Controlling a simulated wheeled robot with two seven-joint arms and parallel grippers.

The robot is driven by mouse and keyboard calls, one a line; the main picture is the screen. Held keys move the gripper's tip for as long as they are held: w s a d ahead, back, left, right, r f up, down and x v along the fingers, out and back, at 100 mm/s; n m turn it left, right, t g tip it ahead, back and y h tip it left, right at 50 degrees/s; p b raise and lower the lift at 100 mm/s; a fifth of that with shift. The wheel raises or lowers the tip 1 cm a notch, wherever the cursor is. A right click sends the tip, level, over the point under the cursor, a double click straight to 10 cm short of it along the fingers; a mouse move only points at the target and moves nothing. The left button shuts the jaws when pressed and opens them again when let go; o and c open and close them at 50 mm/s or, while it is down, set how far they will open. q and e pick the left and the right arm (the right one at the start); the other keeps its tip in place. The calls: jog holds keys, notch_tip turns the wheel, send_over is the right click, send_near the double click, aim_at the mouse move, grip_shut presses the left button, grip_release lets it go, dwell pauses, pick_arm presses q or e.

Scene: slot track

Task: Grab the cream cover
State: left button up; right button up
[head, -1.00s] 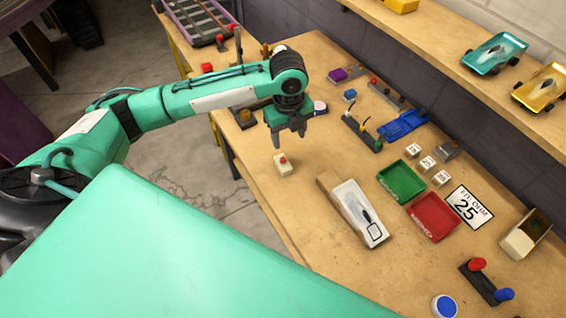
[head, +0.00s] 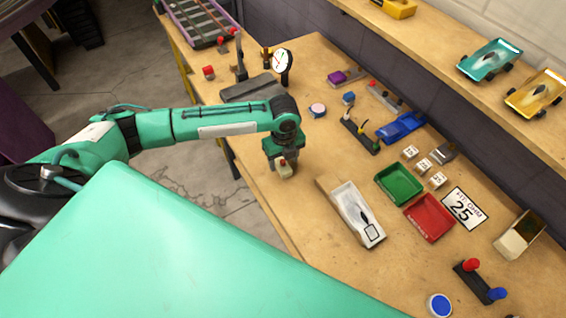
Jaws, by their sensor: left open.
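My right gripper is not in view.
To the right are a pale tray (head: 352,212), a green tray (head: 400,184) and a red tray (head: 430,217). A round dial (head: 283,62) stands behind the arm. A cream open box (head: 519,236) lies at far right. Bare bench lies in front of the block.

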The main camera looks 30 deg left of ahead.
pick_arm(q)
jog(key=shift+f, duration=1.1)
jog(key=c, duration=1)
jog(key=shift+c, duration=0.2)
jog(key=shift+r, duration=0.15)
